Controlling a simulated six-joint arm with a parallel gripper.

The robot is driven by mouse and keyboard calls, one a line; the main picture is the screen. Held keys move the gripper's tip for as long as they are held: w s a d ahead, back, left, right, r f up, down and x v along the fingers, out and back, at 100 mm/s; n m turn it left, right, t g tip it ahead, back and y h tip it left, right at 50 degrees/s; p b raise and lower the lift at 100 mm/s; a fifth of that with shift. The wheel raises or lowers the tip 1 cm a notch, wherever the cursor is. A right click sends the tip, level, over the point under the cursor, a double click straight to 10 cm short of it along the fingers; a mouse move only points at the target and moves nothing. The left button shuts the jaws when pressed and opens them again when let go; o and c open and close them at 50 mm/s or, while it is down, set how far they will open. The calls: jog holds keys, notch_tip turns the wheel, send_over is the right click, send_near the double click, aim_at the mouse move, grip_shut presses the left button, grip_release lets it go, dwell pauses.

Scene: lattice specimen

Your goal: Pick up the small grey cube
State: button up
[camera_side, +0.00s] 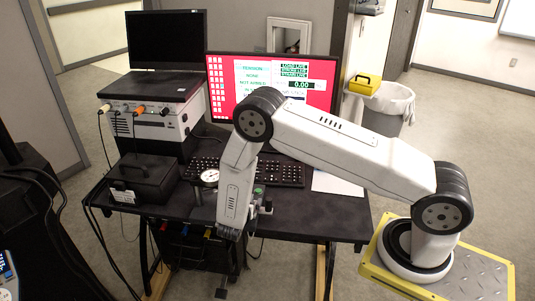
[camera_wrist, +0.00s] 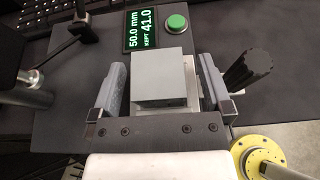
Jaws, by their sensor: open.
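The small grey cube (camera_wrist: 165,78) is in the middle of the wrist view, on a paler metal piece (camera_wrist: 189,102) that shows at its right and lower edges. My gripper (camera_wrist: 162,72) is open, with one finger left of the cube and one right of it. A narrow gap shows on each side of the cube; whether either finger touches it lower down is hidden. In the side view my forearm hangs over the front of the desk, and the cube is hidden behind it.
A display reading 50.0 mm (camera_wrist: 146,27) and a green button (camera_wrist: 176,23) lie just beyond the cube. A black knob (camera_wrist: 248,68) stands close to the right finger. A dial gauge (camera_side: 209,177), keyboard (camera_side: 262,172) and black box (camera_side: 143,178) are on the desk (camera_side: 310,215).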

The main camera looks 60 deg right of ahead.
dwell(0.4)
grip_shut()
jog(key=shift+r, duration=0.1)
jog(key=shift+w+r, duration=0.1)
jog(key=shift+r, duration=0.6)
jog(key=s+a+r, duration=0.1)
jog(key=s+r, duration=1)
jog(key=s, duration=0.3)
jog(key=shift+a+r, duration=0.2)
jog(key=shift+a, duration=0.15)
